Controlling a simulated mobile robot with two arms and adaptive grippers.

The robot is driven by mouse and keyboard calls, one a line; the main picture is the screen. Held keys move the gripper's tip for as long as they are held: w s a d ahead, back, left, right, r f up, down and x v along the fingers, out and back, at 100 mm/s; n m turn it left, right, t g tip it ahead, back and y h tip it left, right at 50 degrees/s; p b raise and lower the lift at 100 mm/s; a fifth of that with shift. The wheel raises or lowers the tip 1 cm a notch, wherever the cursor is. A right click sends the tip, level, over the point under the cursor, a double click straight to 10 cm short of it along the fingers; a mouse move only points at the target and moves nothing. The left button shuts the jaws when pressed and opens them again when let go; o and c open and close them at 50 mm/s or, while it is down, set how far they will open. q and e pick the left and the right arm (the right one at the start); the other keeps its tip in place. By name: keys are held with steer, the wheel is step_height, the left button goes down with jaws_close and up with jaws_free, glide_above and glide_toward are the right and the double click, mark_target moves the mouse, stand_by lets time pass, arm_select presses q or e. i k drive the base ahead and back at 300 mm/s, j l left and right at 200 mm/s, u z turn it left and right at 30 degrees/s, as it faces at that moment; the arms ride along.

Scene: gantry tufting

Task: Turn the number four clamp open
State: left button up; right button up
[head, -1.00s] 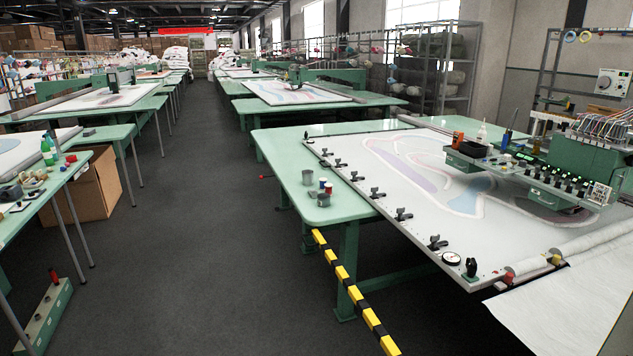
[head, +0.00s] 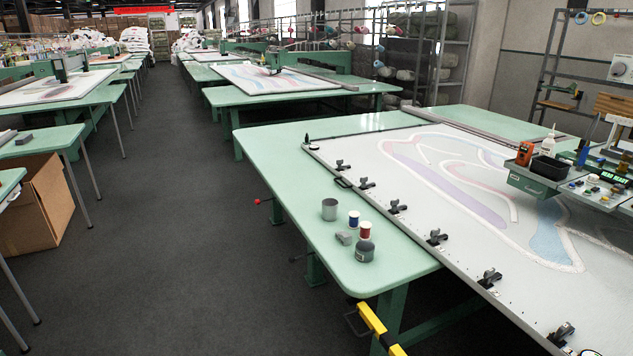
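A row of black clamps runs along the near-left edge of the white frame (head: 400,160) on the green table. From far to near, they include clamps at the far end (head: 343,165), then (head: 366,183), then (head: 397,206), then a middle clamp (head: 437,236), a nearer clamp (head: 489,278) and the nearest clamp (head: 562,334) at the bottom right. I cannot read a number on any clamp, and their levers are too small to tell open from shut. Neither of my grippers is in view.
The green table's (head: 300,170) near end holds a grey cup (head: 329,209), blue (head: 353,219) and red (head: 365,230) spools and a dark tin (head: 364,251). The dark aisle floor (head: 180,250) is clear. A cardboard box (head: 38,205) stands left.

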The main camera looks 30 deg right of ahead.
mark_target(394, 203)
steer(key=i+z, duration=0.35)
steer(key=i+j+z, duration=0.5)
steer(key=i+z, duration=0.2)
